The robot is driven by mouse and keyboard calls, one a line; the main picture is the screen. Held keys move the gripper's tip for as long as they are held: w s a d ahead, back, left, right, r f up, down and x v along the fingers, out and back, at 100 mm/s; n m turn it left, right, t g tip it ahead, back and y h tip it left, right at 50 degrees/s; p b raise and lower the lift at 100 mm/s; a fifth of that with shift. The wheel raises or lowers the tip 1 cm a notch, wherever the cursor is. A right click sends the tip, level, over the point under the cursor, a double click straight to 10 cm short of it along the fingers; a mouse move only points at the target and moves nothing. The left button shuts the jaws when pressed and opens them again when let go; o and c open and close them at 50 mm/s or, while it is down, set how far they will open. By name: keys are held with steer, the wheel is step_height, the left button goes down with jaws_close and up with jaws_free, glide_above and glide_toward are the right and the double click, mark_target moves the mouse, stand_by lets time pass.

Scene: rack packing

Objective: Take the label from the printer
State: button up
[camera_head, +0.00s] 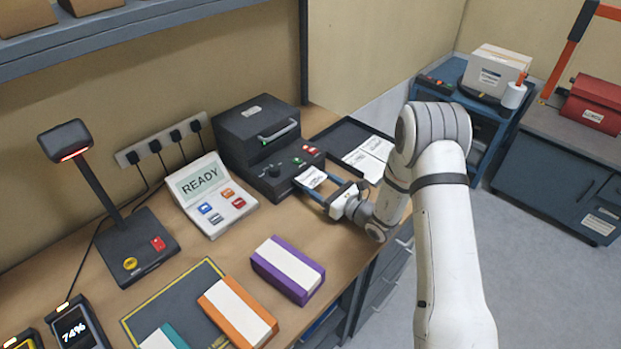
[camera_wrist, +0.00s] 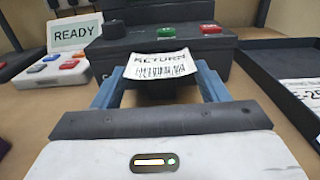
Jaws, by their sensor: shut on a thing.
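The label printer (camera_head: 258,140) is a dark box with a handle, knob and red and green buttons on the workbench. It also shows in the wrist view (camera_wrist: 105,60). A white label (camera_head: 311,176) sits at the printer's front. In the wrist view the label (camera_wrist: 162,65) reads RETURN above a barcode and curves slightly. My gripper (camera_head: 318,187) is at the printer's front with its blue fingers on both sides of the label. In the wrist view my gripper (camera_wrist: 160,82) is shut on the label. I cannot tell whether the label's far edge is still attached to the printer.
A black tray (camera_head: 339,134) with printed sheets lies right of the printer. A READY panel (camera_head: 209,194) stands left, beside a scanner stand (camera_head: 130,248). Purple (camera_head: 288,269) and orange (camera_head: 238,312) boxes lie in front. A blue cart (camera_head: 448,71) holds a parcel at the back right.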

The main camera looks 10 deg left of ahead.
steer(key=c, duration=0.7)
